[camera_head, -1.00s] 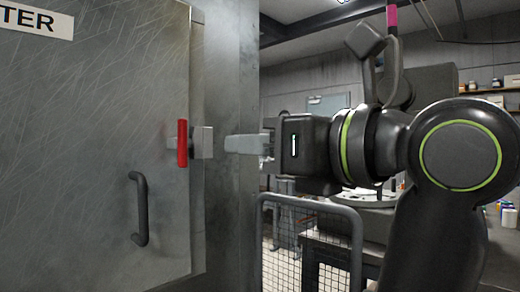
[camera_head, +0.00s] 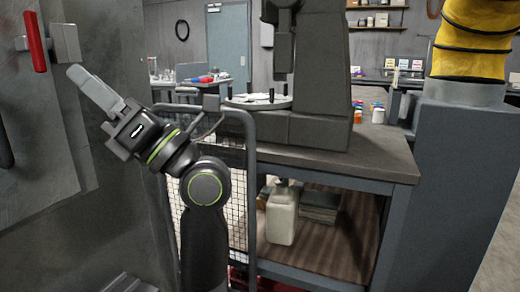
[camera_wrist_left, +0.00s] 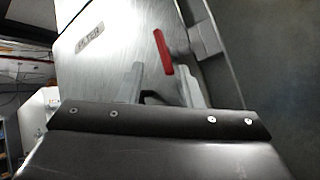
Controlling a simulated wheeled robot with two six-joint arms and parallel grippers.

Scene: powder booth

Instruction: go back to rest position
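My left gripper (camera_head: 98,92) is at the left of the head view, tilted up and pointing toward the grey metal cabinet. In the left wrist view its two fingers (camera_wrist_left: 165,85) stand apart with nothing between them. A red handle (camera_head: 36,41) on the cabinet door is at the upper left; it also shows beyond the fingers in the wrist view (camera_wrist_left: 163,52). The gripper is apart from this handle. My right gripper is not in view.
A wire mesh guard (camera_head: 250,190) stands right beside my left arm. Behind it is a workbench (camera_head: 390,160) with a dark machine (camera_head: 320,80) on top and a pale jug (camera_head: 282,215) on the shelf below. A grey pedestal with a yellow sleeve (camera_head: 472,40) stands at the right.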

